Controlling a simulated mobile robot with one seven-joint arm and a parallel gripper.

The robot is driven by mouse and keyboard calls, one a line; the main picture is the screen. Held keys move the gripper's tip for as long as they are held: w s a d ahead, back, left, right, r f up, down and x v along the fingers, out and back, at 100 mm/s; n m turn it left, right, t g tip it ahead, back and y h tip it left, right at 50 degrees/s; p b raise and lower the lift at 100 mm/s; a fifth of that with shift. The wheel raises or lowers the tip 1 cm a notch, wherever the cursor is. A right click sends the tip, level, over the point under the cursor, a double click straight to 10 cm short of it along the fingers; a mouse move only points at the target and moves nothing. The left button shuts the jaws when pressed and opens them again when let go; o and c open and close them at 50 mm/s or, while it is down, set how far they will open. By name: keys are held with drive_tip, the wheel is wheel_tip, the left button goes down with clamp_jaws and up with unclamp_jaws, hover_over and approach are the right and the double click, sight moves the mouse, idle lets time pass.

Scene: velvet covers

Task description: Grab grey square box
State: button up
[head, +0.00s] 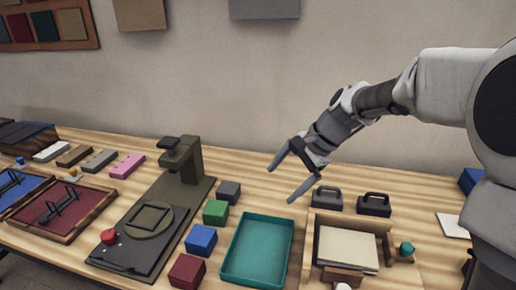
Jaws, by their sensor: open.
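The grey square box (229,192) is a small dark grey cube on the wooden table. It is the farthest of a row of small cubes, behind the green box (216,212). My gripper (281,183) is open and empty, with its two fingers spread. In the head view it hangs to the right of the grey box, apart from it, above the area behind the teal tray. Its exact height above the table is hard to tell.
A blue box (201,240) and a dark red box (187,271) continue the row. The teal tray (227,262) stands to their right. A dark press-like device (185,160) stands left of the grey box. Two dark handled blocks (327,199) and a wooden holder (316,240) are at right.

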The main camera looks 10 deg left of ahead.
drive_tip(key=w+a+f+m+y+b, duration=0.3)
drive_tip(key=w+f+m+y+b, duration=0.15)
drive_tip(key=w+f, duration=0.5)
drive_tip(key=m+y+b, duration=0.2)
drive_tip(key=m+y, duration=0.1)
drive_tip(key=m, duration=0.2)
approach(234, 188)
drive_tip(key=shift+t, duration=0.4)
drive_tip(key=b+x, duration=0.1)
drive_tip(key=x, duration=0.1)
drive_tip(key=b+x, duration=0.1)
drive_tip(key=x, duration=0.4)
drive_tip(key=shift+s+a+f+b, duration=0.15)
drive_tip(key=shift+s+b, duration=0.25)
drive_tip(key=b+x, duration=0.2)
drive_tip(key=x, duration=0.3)
drive_tip(key=shift+f, duration=0.2)
drive_tip(key=shift+r, duration=0.1)
drive_tip(key=c, duration=1.1)
drive_tip(key=shift+c, duration=0.7)
drive_tip(key=shift+r, duration=0.15)
